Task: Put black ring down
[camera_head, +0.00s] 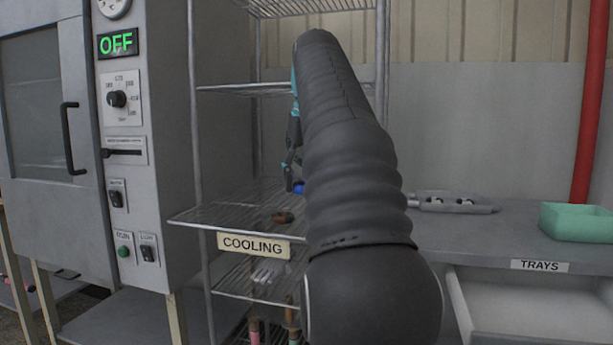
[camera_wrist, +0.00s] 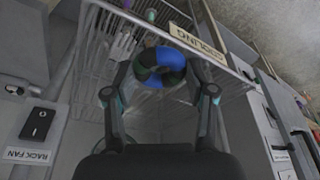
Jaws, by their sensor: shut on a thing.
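My gripper (camera_wrist: 158,78) is shut on a ring with blue, dark and green parts (camera_wrist: 160,55), which sits between the two fingertips in the wrist view. In the head view my gripper (camera_head: 292,180) is partly hidden behind my arm, with only a bit of blue showing at its tip. It is over the wire shelf labelled COOLING (camera_head: 215,214). A small dark, brownish thing (camera_head: 284,217) lies on that shelf, below the gripper. I cannot tell whether the held ring touches the shelf.
An oven (camera_head: 128,190) with an OFF display stands left of the rack. Another wire shelf (camera_head: 250,88) is above the gripper. On the right are a counter with a grey tray (camera_head: 450,203), a green bin (camera_head: 575,222) and an open drawer (camera_head: 530,305).

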